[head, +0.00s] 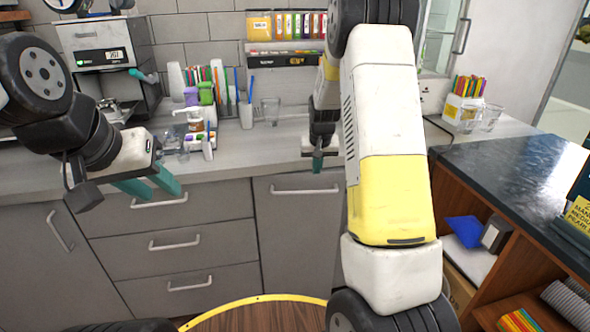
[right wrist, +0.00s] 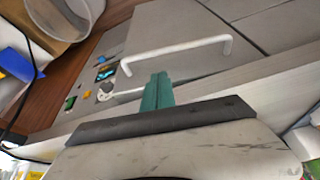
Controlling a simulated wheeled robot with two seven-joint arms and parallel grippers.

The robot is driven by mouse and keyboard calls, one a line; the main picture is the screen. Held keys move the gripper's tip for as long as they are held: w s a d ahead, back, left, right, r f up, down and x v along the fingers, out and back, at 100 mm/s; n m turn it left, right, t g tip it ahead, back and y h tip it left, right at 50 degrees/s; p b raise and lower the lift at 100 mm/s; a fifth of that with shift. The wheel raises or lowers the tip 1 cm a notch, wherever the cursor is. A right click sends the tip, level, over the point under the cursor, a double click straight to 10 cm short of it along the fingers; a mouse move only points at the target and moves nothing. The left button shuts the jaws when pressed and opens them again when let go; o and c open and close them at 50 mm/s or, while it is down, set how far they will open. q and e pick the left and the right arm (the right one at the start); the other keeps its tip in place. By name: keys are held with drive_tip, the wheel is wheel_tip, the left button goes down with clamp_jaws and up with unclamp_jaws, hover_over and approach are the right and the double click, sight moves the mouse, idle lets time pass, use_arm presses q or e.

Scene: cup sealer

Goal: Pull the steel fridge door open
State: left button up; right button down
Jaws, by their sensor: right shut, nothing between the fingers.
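A flat grey door (head: 298,232) under the counter, which I take to be the steel fridge door, is closed. Its horizontal bar handle (head: 305,190) runs along its top. In the right wrist view a pale bar handle (right wrist: 178,54) on a grey front lies just beyond my fingers. My right gripper (head: 317,165) is at the counter's front edge, above the door handle and apart from it. It is shut and empty; its teal fingers (right wrist: 157,92) are together in the right wrist view. My left gripper (head: 150,188) is open and empty in front of the drawers at left.
Grey drawers (head: 175,242) with bar handles stand left of the door. The grey counter (head: 235,150) holds cups, straws and a sealer machine (head: 105,65). A dark-topped wooden shelf unit (head: 505,190) stands at right. My right arm hides part of the cabinets.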

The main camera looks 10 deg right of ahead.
sight(315, 184)
drive_tip(key=x, duration=0.9)
drive_tip(key=shift+f, duration=0.2)
drive_tip(key=shift+s, duration=0.1)
